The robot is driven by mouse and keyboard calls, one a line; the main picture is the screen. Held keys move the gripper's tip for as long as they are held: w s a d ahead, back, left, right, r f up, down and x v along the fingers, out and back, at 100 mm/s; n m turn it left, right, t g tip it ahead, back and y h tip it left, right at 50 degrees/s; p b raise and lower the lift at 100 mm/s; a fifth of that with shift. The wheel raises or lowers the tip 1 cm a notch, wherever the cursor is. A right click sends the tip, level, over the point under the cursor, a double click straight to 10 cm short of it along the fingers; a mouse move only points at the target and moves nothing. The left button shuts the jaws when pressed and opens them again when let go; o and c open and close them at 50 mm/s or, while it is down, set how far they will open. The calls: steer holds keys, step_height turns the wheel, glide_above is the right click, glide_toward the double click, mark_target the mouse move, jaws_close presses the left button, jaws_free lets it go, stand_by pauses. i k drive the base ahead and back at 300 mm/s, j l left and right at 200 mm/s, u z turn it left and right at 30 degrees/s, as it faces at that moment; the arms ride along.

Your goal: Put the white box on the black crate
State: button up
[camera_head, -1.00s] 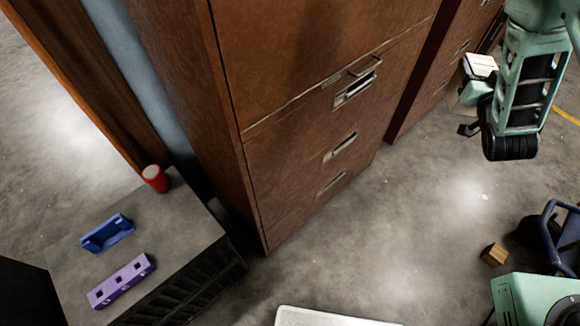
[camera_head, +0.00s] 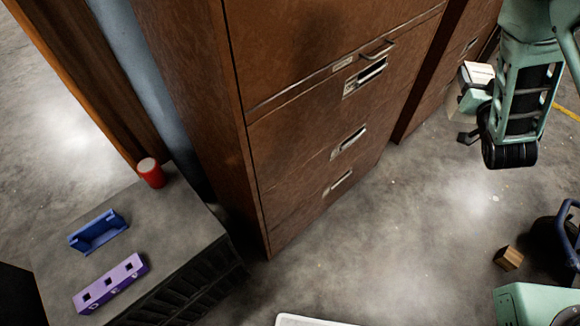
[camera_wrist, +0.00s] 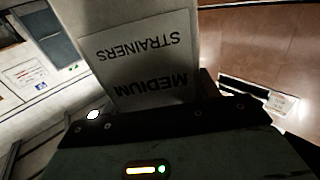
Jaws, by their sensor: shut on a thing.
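The white box (camera_head: 478,74) is in my gripper (camera_head: 466,112) at the upper right of the head view, in front of the brown cabinets and well above the floor. In the wrist view the box (camera_wrist: 140,58) fills the upper middle, with a label reading "MEDIUM STRAINERS" upside down. My gripper (camera_wrist: 155,108) is shut on it; the fingertips are mostly hidden. The black crate (camera_head: 190,290) stands at the lower left of the head view, far from my gripper. Its grey top (camera_head: 165,232) bears a red cup, a blue holder and a purple block.
The red cup (camera_head: 151,172) is at the crate's back corner, the blue holder (camera_head: 98,231) at its left, the purple block (camera_head: 110,284) near its front. Brown cabinets (camera_head: 310,130) stand between crate and gripper. A wooden cube (camera_head: 508,258) lies on the floor. The crate top's right part is bare.

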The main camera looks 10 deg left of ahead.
mark_target(179, 223)
steer(key=k+j, duration=0.25)
steer(key=j, duration=0.15)
steer(key=k+j, duration=0.25)
steer(key=j, duration=0.15)
steer(key=k+j+u, duration=0.1)
steer(key=k+j, duration=0.15)
steer(key=j, duration=0.15)
